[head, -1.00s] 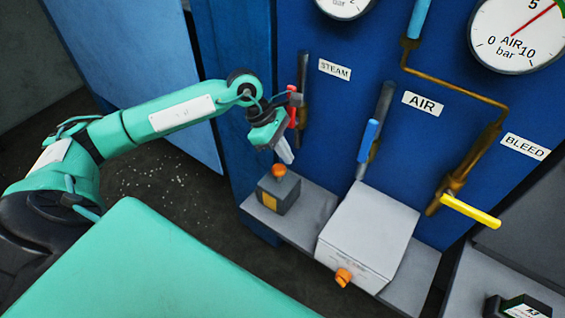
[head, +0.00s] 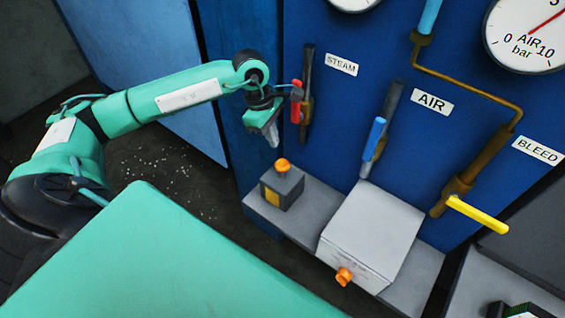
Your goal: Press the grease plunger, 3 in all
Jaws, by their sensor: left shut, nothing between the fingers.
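A small dark grey box (head: 286,190) with a yellow label stands on the grey ledge. An orange knob (head: 282,165) sticks up from its top and looks like the grease plunger. My left gripper (head: 274,138) is shut and empty, with its pale fingers pointing down. The fingertips are above and slightly left of the orange knob, with a visible gap. My right gripper is not in view.
A larger light grey box (head: 372,232) with an orange front knob (head: 344,276) stands to the right. The red lever (head: 296,101) is close beside my left gripper. Blue (head: 375,138) and yellow (head: 477,214) levers are on the blue panel (head: 390,50).

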